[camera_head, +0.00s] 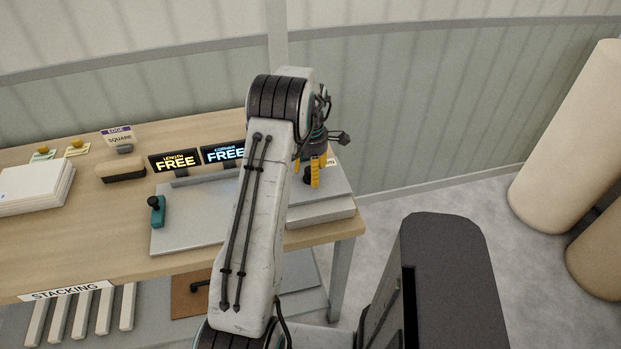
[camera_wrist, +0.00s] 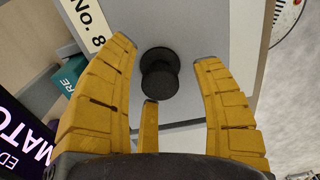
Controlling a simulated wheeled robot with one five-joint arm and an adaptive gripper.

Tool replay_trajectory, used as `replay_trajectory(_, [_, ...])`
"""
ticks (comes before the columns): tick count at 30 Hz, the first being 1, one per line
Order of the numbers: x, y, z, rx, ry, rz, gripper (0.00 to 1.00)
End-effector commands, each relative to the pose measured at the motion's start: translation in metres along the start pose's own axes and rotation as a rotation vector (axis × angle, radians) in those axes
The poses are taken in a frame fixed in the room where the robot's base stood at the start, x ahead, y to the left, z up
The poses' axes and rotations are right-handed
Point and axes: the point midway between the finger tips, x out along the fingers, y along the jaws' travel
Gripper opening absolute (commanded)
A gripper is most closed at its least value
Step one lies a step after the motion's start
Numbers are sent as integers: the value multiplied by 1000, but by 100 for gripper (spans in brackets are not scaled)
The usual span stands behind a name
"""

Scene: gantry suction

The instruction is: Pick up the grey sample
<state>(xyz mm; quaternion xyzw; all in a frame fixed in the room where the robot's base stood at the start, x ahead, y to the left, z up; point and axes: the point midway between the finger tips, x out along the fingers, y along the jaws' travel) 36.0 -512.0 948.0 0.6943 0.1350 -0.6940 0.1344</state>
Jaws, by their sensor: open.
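A dark grey, knob-like piece (camera_wrist: 160,82) stands on a light grey surface (camera_wrist: 190,28) in the wrist view; I take it for the grey sample. My gripper (camera_wrist: 165,54) is open, its yellow fingers spread on both sides of the piece, with a shorter finger below it. No finger clearly touches it. In the head view my gripper (camera_head: 309,170) points down over the right end of the bench, partly behind my arm. A small dark shape (camera_head: 308,180) shows by the fingers there.
A teal piece with a black knob (camera_head: 157,211) stands on a grey plate (camera_head: 190,236). Two FREE displays (camera_head: 175,161) stand behind it. A brush-like block (camera_head: 121,170) and a paper stack (camera_head: 34,188) lie left on the wooden bench (camera_head: 90,235). Beige cylinders (camera_head: 570,150) stand right.

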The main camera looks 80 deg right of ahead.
Motion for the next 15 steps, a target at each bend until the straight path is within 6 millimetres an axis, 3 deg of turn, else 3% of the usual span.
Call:
replay_trajectory(12, [7, 0, 0, 0, 0, 0, 61])
replay_trajectory(15, [7, 0, 0, 0, 0, 0, 52])
